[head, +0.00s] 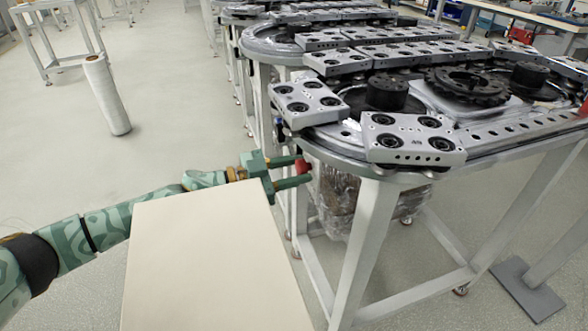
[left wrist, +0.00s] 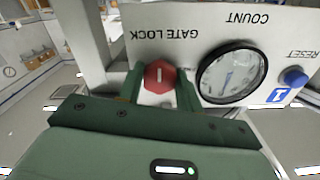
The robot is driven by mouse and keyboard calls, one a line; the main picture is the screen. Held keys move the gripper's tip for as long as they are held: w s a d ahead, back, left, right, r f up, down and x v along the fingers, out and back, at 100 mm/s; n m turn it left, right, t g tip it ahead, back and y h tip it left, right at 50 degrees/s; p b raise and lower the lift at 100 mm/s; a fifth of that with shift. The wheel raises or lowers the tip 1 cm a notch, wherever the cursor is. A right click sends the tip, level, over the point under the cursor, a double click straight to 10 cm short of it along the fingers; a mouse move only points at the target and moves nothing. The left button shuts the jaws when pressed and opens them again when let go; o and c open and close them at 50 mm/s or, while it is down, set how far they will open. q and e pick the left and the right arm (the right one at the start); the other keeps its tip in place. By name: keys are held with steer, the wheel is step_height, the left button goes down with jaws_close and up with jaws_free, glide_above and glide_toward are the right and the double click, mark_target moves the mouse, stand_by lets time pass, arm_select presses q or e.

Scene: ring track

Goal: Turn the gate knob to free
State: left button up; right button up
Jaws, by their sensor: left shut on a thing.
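The gate knob is a red, many-sided knob (left wrist: 159,76) with a white line on its face, on a pale panel (left wrist: 185,50) lettered GATE LOCK. The panel looks upside down in the left wrist view, and the knob's line runs nearly up and down there. The fingers of my left gripper (left wrist: 160,88) are shut on the knob, one on each side. In the head view my left gripper (head: 291,174) reaches the red knob (head: 303,166) at the near left end of the ring track (head: 345,136). My right gripper is out of view.
A round COUNT gauge (left wrist: 232,72) and a blue RESET button (left wrist: 295,77) sit beside the knob. Grey carriers (head: 415,137) stand on the track. A table leg (head: 366,235) is close by. A white roll (head: 107,95) stands on open floor at left.

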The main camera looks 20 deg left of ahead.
arm_select(q)
steer(key=m+p, duration=0.2)
steer(key=m, duration=0.3)
steer(key=shift+r, duration=0.1)
steer(key=m, duration=0.2)
steer(key=shift+m+p, duration=0.3)
steer(key=shift+m, duration=1)
steer(key=m, duration=0.2)
steer(key=shift+m, duration=1.6)
steer(key=shift+m+b, duration=0.3)
steer(key=shift+m, duration=1.1)
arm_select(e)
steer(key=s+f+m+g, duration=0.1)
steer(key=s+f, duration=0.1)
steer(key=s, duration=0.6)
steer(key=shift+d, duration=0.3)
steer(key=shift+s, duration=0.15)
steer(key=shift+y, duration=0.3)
